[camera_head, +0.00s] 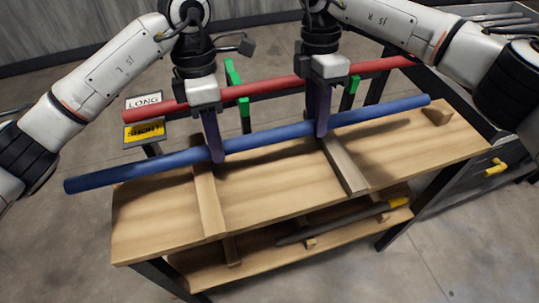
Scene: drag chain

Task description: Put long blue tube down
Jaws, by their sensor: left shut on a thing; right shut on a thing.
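The long blue tube (268,134) stretches across the middle of the head view, tilted up towards the right. My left gripper (216,152) is shut on it left of its middle. My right gripper (320,128) is shut on it right of its middle. Both fingers come down from above. The tube lies over the wooden table (270,187), and its left end sticks out past the table's left edge. Wooden crossbars lie on the table near each gripper. I cannot tell whether the tube touches them.
A red tube (270,87) rests behind on a rack with green holders (235,78). Signs reading LONG (144,101) and SHORT (144,130) stand at the left. A dark bar with a yellow end (345,222) lies on the lower shelf. The tabletop's front is mostly clear.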

